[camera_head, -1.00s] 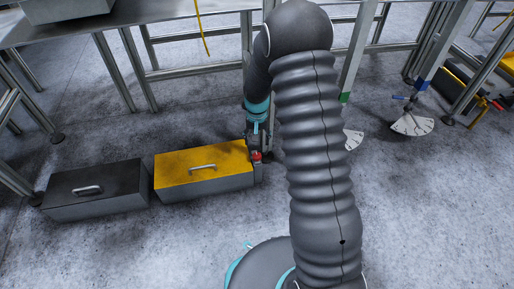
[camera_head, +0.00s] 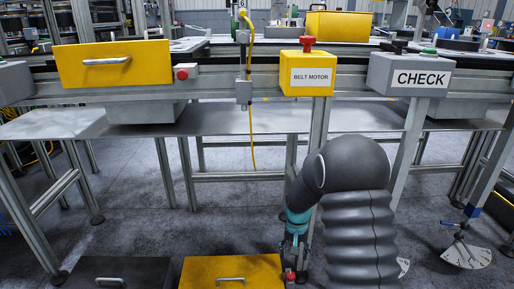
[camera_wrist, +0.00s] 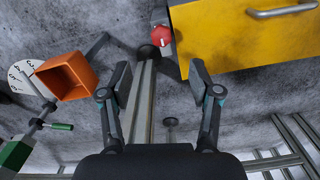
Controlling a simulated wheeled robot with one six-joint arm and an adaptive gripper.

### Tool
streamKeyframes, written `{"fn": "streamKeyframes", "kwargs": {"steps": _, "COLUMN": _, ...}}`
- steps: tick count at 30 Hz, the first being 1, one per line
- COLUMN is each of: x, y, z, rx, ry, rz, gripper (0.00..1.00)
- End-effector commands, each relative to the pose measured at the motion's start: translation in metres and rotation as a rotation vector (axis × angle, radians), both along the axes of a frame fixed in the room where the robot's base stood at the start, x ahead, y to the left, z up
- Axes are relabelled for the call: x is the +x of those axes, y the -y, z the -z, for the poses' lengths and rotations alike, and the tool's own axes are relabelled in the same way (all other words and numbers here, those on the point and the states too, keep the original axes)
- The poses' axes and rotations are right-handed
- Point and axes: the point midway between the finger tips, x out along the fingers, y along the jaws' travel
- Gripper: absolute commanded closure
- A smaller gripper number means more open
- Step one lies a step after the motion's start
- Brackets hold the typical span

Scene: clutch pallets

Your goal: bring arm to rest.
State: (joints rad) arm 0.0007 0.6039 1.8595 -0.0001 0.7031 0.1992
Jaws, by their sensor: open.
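My gripper (camera_head: 293,250) hangs low at the end of my dark, ribbed arm in the head view, beside the right end of a yellow box on the floor (camera_head: 250,266). In the wrist view my gripper (camera_wrist: 157,85) is open, with its two fingers apart and nothing between them. The yellow box (camera_wrist: 245,38) with its metal handle and a red button (camera_wrist: 161,36) on its end lies beyond the fingertips, at upper right. Part of the gripper is small and hard to make out in the head view.
A dark box (camera_head: 145,268) stands left of the yellow one. A metal workbench (camera_head: 215,120) crosses behind, bearing a BELT MOTOR box (camera_head: 307,89) and a CHECK box (camera_head: 385,75). An orange open-ended part (camera_wrist: 47,79) is left in the wrist view. Bench legs stand close to my arm.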

Motion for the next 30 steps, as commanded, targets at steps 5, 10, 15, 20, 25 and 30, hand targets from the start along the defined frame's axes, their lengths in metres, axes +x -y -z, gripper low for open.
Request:
{"fn": "streamKeyframes", "kwargs": {"steps": 5, "x": -0.048, "y": 0.0, "z": -0.002, "rx": 0.004, "ry": -0.093, "rz": -0.057, "gripper": 0.37}}
{"fn": "streamKeyframes", "kwargs": {"steps": 10, "x": -0.077, "y": 0.0, "z": -0.04, "rx": 0.006, "ry": -0.096, "rz": -0.093, "gripper": 0.37}}
{"fn": "streamKeyframes", "kwargs": {"steps": 15, "x": -0.108, "y": 0.0, "z": -0.09, "rx": 0.008, "ry": -0.068, "rz": -0.124, "gripper": 0.37}}
{"fn": "streamKeyframes", "kwargs": {"steps": 20, "x": -0.14, "y": 0.0, "z": -0.14, "rx": 0.005, "ry": -0.023, "rz": -0.151, "gripper": 0.37}}
{"fn": "streamKeyframes", "kwargs": {"steps": 25, "x": -0.174, "y": 0.0, "z": -0.187, "rx": 0.001, "ry": 0.036, "rz": -0.173, "gripper": 0.37}}
{"fn": "streamKeyframes", "kwargs": {"steps": 30, "x": -0.207, "y": 0.0, "z": -0.229, "rx": -0.005, "ry": 0.109, "rz": -0.189, "gripper": 0.37}}
